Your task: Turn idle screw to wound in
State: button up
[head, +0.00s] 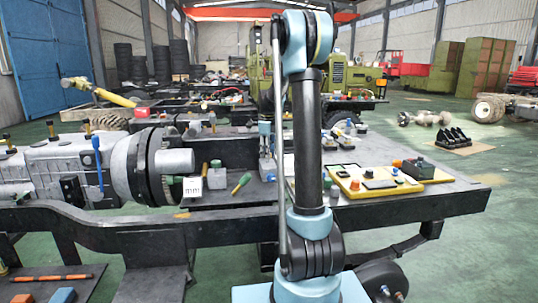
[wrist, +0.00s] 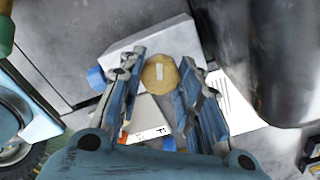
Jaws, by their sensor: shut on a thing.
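The idle screw appears to be the round brass-coloured head (wrist: 160,74) with a pale slot mark, at the centre of the wrist view. It sits at a light grey block (wrist: 128,47). My gripper (wrist: 160,82) has its two blue-grey fingers on the left and right of the head, shut on it. The lower part of the screw and the exact contact are hard to see. A white label (wrist: 150,122) with dark print lies below, between the fingers. In the head view my arm covers this spot, and I cannot make out the screw there.
A dark cylindrical part (wrist: 262,60) stands close on the right in the wrist view. A blue knob (wrist: 96,78) is left of the fingers. In the head view, the workbench (head: 440,203) carries a yellow tray (head: 350,190) and a green-handled tool (head: 242,183).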

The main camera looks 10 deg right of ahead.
jog(key=o, duration=1)
jog(key=shift+w+a, duration=0.1)
jog(key=shift+w, duration=0.1)
jog(key=shift+c, duration=0.2)
jog(key=shift+o, duration=0.4)
jog(key=shift+s, duration=0.1)
jog(key=shift+r, duration=0.1)
notch_tip(320, 180, up, 12)
